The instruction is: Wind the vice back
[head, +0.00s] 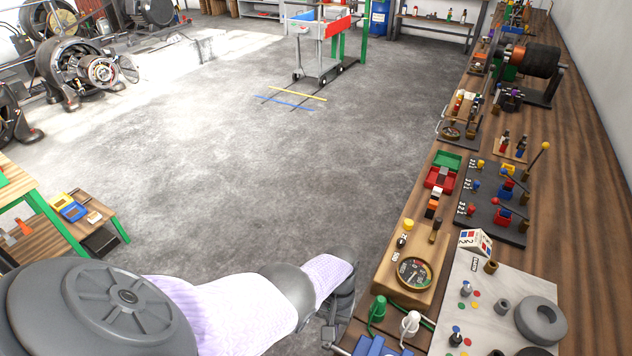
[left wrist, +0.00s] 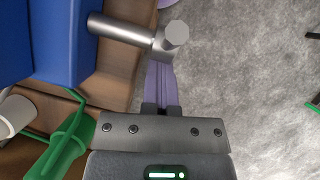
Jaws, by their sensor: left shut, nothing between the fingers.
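The blue vice (head: 374,346) stands at the near edge of the bench, cut off by the bottom of the head view. Its blue body (left wrist: 55,40) fills the upper left of the left wrist view. A grey metal screw (left wrist: 122,30) sticks out from it and ends in a round knob or bar end (left wrist: 175,36). In the head view my left arm reaches to the vice's outer side. My right gripper is in neither view.
Green and white plugs (head: 377,309) with cables stand beside the vice. The concrete floor (head: 250,180) left of the bench is clear.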

